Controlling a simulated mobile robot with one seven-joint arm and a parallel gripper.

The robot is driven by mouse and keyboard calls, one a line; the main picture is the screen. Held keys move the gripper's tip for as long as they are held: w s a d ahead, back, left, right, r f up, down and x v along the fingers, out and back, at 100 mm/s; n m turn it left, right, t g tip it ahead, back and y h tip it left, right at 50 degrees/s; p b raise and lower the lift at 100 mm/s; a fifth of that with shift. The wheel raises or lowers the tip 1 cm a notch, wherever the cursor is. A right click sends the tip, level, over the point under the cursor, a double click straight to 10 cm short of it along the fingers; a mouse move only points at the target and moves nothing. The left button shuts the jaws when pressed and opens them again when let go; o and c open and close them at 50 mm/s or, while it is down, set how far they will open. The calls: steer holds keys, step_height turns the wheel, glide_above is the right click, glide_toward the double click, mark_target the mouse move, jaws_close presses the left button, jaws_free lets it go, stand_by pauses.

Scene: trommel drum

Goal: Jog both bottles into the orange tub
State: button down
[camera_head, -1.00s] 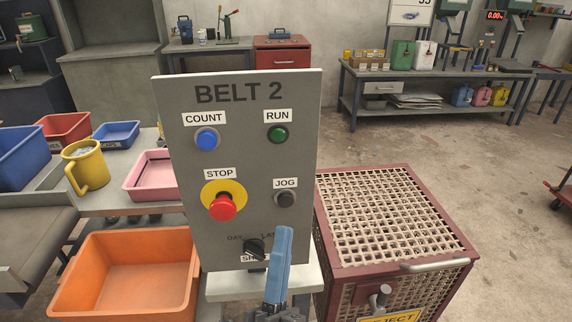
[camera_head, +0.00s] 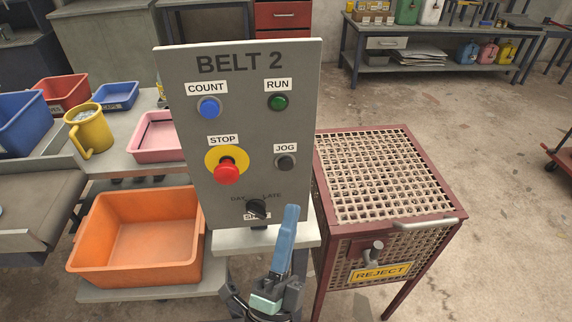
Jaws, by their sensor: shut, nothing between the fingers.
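The orange tub (camera_head: 137,277) sits empty on a low shelf at the lower left. The BELT 2 control panel (camera_head: 238,130) stands upright in the middle. Its JOG button (camera_head: 285,162) is dark and sits at the right, below the green RUN button (camera_head: 277,102). The red STOP button (camera_head: 227,172) is to its left, and a black DAY/LATE shift knob (camera_head: 257,208) is at the bottom. My gripper (camera_head: 291,212) is shut and empty, pointing up in front of the panel's lower right, below the JOG button. I see no bottles on the visible part of the belt (camera_head: 38,207).
A red mesh REJECT cage (camera_head: 385,175) with a handle stands close on the panel's right. Left of the panel are a pink tray (camera_head: 158,140), a yellow jug (camera_head: 90,132) and blue and red bins. Open floor lies to the right.

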mark_target(286, 164)
steer(key=w+b, duration=0.2)
steer(key=w, duration=0.5)
steer(key=shift+a+b, duration=0.3)
steer(key=shift+a, duration=0.1)
stand_by(1.6)
steer(key=shift+w+b, duration=0.4)
steer(key=shift+b, duration=0.05)
